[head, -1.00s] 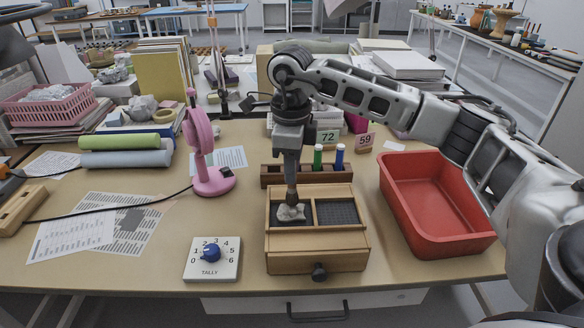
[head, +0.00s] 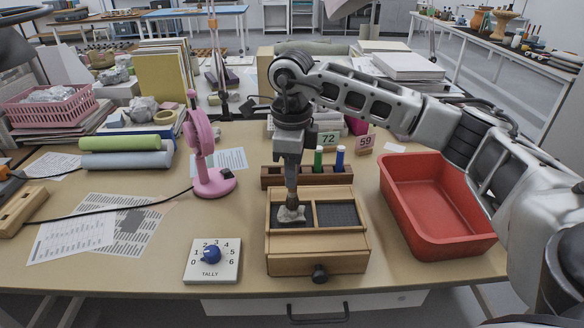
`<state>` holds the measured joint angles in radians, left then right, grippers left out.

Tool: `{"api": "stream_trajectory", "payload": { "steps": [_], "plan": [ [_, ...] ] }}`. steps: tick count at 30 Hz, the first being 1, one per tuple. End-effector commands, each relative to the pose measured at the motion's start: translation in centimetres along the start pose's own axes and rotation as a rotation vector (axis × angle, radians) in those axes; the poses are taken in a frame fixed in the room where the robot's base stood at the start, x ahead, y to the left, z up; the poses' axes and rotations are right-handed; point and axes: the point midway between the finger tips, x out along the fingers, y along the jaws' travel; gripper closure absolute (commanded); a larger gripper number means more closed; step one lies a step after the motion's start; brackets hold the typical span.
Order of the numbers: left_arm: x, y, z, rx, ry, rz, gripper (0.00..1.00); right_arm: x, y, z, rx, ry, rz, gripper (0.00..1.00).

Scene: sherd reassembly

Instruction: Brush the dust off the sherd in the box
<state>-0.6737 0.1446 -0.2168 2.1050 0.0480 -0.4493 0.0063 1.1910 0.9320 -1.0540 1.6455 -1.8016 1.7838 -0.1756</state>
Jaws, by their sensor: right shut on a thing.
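A pale, whitish sherd (head: 291,216) lies in the left compartment of the wooden box (head: 318,262). My right gripper (head: 291,178) points straight down above that compartment. It is shut on a brush (head: 291,198), whose dark lower end is at the top of the sherd and appears to touch it. The gripper covers part of the brush and the back of the compartment. The box's right compartment has a dark mesh floor (head: 337,214) and looks empty. My left gripper is not in view.
A rack (head: 275,178) with green and blue pens stands behind the box. A red tray (head: 436,243) is to the right. A pink fan-like stand (head: 213,182) and a tally dial (head: 212,260) are to the left. Cards 72 and 59 stand behind.

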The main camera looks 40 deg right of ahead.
Motion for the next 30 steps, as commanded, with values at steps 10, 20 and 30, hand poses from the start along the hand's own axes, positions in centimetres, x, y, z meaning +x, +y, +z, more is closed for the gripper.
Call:
{"api": "stream_trajectory", "payload": {
  "steps": [10,20,30],
  "plan": [
    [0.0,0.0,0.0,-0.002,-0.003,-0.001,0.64,0.0,0.1,0.0,0.001,0.001,0.002,1.00],
    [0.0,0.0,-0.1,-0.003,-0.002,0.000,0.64,0.0,-0.2,0.0,-0.002,0.001,0.001,1.00],
    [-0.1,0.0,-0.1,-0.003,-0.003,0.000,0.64,0.0,0.5,-0.1,0.002,0.001,0.001,1.00]
  ]
}}
